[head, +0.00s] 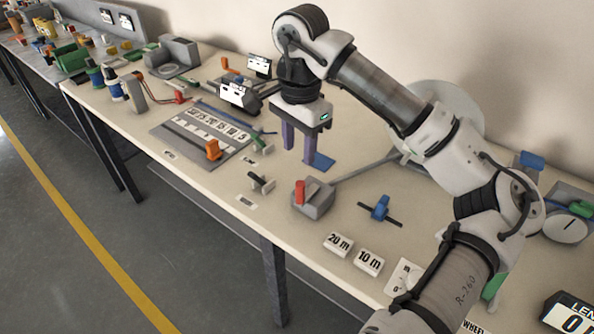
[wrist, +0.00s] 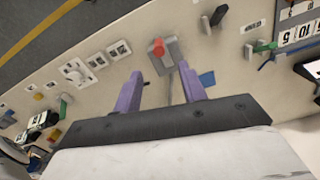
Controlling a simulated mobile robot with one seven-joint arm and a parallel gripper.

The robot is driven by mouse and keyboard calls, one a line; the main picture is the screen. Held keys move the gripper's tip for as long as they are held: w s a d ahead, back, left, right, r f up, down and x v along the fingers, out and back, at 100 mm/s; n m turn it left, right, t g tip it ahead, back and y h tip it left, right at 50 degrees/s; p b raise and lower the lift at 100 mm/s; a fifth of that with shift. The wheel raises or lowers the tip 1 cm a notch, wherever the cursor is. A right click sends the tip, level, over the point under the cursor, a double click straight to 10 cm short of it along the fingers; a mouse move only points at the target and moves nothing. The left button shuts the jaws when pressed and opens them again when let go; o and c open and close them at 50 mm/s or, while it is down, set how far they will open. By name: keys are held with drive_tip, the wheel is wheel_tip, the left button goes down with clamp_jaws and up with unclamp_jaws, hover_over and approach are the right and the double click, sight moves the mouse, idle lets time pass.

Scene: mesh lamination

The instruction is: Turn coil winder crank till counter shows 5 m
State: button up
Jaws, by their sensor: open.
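My gripper (head: 298,152) points down over the table, its two purple fingers apart with nothing between them. In the wrist view the open fingertips (wrist: 160,78) stand near a grey block with a red knob (wrist: 157,47). In the head view this block (head: 314,205) is to the right of and nearer than the gripper, apart from it. A large pale disc (head: 468,104), perhaps part of the coil winder, stands behind my arm, which partly hides it. I cannot make out its crank.
A grey bar (head: 358,167) runs from the red-knob block towards the disc. A blue pad (head: 320,161) lies by the fingers. A blue-handled part (head: 380,208) and "20 m" (head: 338,243) and "10 m" (head: 369,261) signs are nearby. A numbered board (head: 175,133) lies left.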

sight(300, 193)
drive_tip(key=shift+w+d, duration=0.2)
drive_tip(key=shift+d, duration=0.1)
drive_tip(key=shift+f, duration=0.35)
wheel_tip(300, 193, down, 13)
drive_tip(key=p, duration=0.3)
drive_tip(key=shift+s+p, duration=0.1)
drive_tip(key=shift+p, duration=0.25)
drive_tip(key=shift+a, duration=0.1)
drive_tip(key=c, duration=0.9)
